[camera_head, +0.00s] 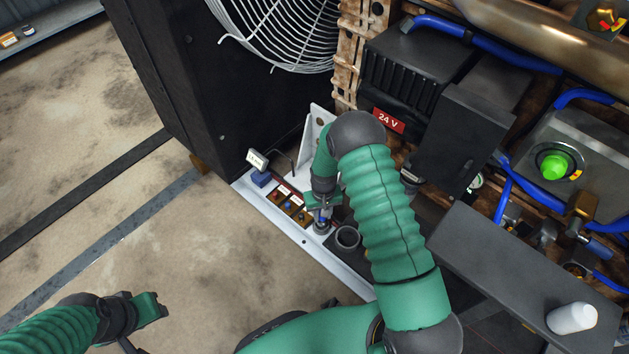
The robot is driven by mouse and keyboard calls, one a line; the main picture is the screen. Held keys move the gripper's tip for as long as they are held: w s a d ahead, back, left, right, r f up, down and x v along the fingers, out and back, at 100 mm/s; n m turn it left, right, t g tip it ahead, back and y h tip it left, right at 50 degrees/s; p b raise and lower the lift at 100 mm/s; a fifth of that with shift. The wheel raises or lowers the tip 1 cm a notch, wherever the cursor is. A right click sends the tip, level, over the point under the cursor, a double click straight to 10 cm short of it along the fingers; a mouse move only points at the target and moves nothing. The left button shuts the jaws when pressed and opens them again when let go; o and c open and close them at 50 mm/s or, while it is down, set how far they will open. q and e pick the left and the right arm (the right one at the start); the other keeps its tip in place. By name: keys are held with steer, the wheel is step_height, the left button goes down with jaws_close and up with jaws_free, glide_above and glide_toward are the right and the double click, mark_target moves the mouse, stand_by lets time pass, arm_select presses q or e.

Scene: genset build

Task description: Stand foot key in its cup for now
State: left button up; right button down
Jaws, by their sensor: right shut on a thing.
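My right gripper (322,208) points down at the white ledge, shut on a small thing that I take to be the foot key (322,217). Only a bluish and grey bit of it shows below the fingers. Its lower end is at a small grey round piece; I cannot tell whether it is inside it or just above. An open grey round cup (347,238) stands close by on the right, apart from the fingers. My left gripper (156,308) hangs over the floor at the lower left, with no thing seen in it; its jaw gap is unclear.
On the white ledge (334,264) left of the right gripper are labelled brown blocks (287,205) and a small display on a blue base (261,178). A black box marked 24 V (389,121) stands behind. A white cylinder (572,318) lies on the grey shelf at right.

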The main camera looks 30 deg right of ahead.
steer(key=shift+f+b, duration=0.75)
steer(key=shift+f, duration=0.65)
stand_by(0.4)
steer(key=c, duration=1.1)
jaws_free()
steer(key=shift+o, duration=0.2)
step_height(320, 180, up, 17)
steer(key=p, duration=0.8)
